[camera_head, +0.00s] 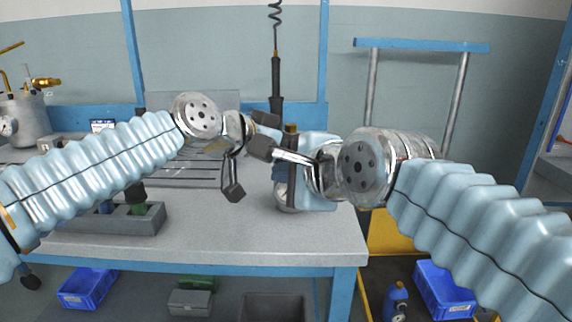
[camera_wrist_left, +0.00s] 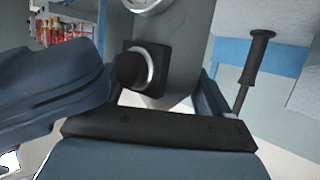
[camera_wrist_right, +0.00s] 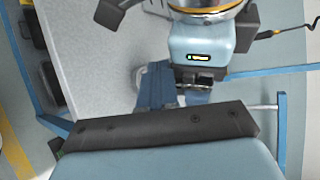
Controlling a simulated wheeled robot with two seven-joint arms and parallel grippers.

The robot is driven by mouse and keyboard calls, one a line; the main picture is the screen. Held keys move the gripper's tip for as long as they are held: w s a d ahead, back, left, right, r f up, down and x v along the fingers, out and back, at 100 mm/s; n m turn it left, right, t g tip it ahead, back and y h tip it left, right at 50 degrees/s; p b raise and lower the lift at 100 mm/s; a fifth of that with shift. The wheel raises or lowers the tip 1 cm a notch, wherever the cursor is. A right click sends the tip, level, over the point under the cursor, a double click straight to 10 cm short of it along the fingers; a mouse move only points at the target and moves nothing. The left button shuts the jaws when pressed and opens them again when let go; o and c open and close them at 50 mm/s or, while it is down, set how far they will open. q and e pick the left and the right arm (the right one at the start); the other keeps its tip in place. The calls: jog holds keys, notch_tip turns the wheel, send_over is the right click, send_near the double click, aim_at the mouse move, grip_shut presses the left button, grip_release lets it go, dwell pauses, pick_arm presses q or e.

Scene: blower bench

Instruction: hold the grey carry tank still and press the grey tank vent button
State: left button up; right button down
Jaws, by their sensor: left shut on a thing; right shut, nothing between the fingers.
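The grey carry tank (camera_wrist_left: 180,45) fills the middle of the left wrist view, very close, with a gauge (camera_wrist_left: 145,3) at the top edge. The vent button (camera_wrist_left: 130,68) is a round black knob on a square black base on its face. In the head view the tank is mostly hidden behind my grippers.
The bench (camera_head: 260,235) has clear room at the front. A holder block (camera_head: 140,218) stands at its left, and another grey tank (camera_head: 30,118) with brass fittings at the far left. A black tool (camera_head: 276,80) hangs behind. Blue bins (camera_head: 88,287) are on the floor.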

dwell(0.6)
pick_arm(q)
jog(key=shift+d, duration=0.1)
jog(key=shift+s, duration=0.1)
pick_arm(e)
jog(key=shift+w+d, duration=0.15)
jog(key=shift+w, duration=0.3)
pick_arm(q)
jog(key=shift+s+d, duration=0.15)
jog(key=shift+d, duration=0.05)
pick_arm(e)
jog(key=shift+w+d, duration=0.1)
jog(key=shift+w, duration=0.15)
jog(key=shift+w+d, duration=0.25)
jog(key=shift+w, duration=0.25)
dwell(0.5)
pick_arm(q)
jog(key=shift+a, duration=0.1)
pick_arm(e)
jog(key=shift+s+r, duration=0.1)
jog(key=shift+s, duration=0.7)
pick_arm(q)
jog(key=shift+a, duration=0.1)
pick_arm(e)
jog(key=shift+s, duration=0.1)
